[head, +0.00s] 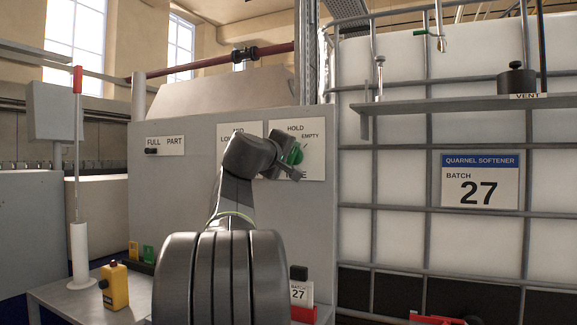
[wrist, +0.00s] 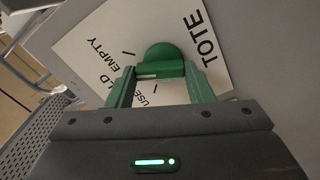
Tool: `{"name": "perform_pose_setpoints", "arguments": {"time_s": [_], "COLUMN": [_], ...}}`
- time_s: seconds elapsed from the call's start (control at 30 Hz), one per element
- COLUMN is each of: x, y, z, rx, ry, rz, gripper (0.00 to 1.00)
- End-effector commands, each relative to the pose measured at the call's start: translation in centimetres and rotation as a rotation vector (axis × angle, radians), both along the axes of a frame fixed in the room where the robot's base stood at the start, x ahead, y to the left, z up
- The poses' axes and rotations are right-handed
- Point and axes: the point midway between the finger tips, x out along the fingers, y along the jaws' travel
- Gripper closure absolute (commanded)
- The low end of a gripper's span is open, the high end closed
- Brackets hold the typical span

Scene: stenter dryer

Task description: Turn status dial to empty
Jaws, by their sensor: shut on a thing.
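The green status dial (head: 297,153) is on a white plate on the grey panel, below the words HOLD and EMPTY. In the wrist view the dial (wrist: 162,52) sits between the green fingers of my gripper (wrist: 160,74), which is shut on its grip bar. A white mark shows on the bar, but I cannot tell exactly which word it points to. The plate (wrist: 90,48) reads EMPTY, TOTE and partly hidden HOLD and USE. In the head view my gripper (head: 286,160) reaches the plate from the left, and my wrist hides part of the panel.
A FULL/PART selector (head: 151,151) is at the panel's left. A caged white tank with a batch 27 sign (head: 480,182) stands right, with a shelf (head: 450,104) jutting in front. A yellow device (head: 114,287) and a red-topped rod (head: 77,80) stand left.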

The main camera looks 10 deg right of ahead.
Motion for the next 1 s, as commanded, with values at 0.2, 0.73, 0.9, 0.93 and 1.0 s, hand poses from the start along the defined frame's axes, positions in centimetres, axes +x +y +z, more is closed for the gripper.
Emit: {"name": "perform_pose_setpoints", "arguments": {"time_s": [0.2,0.73,0.9,0.93,1.0], "x": [0.04,0.01,0.01,0.01,0.01], "y": [-0.1,-0.19,-0.19,-0.19,-0.19], "z": [-0.51,-0.36,-0.34,-0.33,-0.34], "rx": [0.141,0.296,0.303,0.303,0.303], "ry": [-0.09,-0.193,-0.197,-0.197,-0.197], "rz": [-0.001,-0.003,-0.003,-0.003,-0.003], "gripper": [0.76,0.76,0.75,0.75,0.75]}}
